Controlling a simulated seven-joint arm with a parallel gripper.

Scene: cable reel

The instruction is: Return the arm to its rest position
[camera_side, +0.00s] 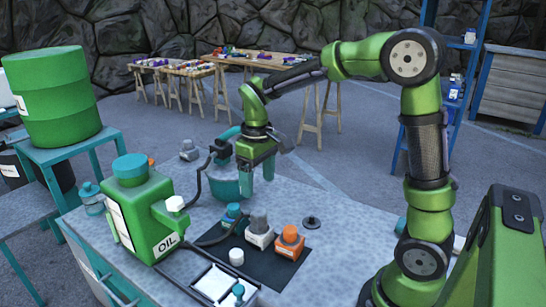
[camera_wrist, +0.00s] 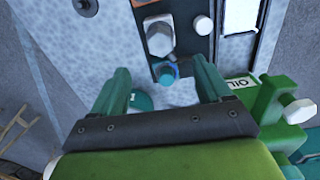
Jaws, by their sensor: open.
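My green arm reaches over the grey speckled table (camera_side: 340,240). My gripper (camera_side: 257,172) points down with its teal fingers apart, above the table beside a teal rounded part (camera_side: 226,187). In the wrist view my gripper (camera_wrist: 162,78) has an open gap between the fingertips, and nothing is clamped there. A teal round piece (camera_wrist: 142,101) shows partly behind the left finger. A black cable (camera_side: 200,180) loops down left of the gripper. I cannot tell whether the gripper touches the teal part.
A green oil can (camera_side: 140,215) stands close on the left. A dark mat (camera_side: 245,262) holds an orange block (camera_side: 290,240), a grey-capped block (camera_side: 259,232) and a white cap (camera_side: 236,256). A green barrel (camera_side: 52,95) stands at far left. The table's right side is fairly clear.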

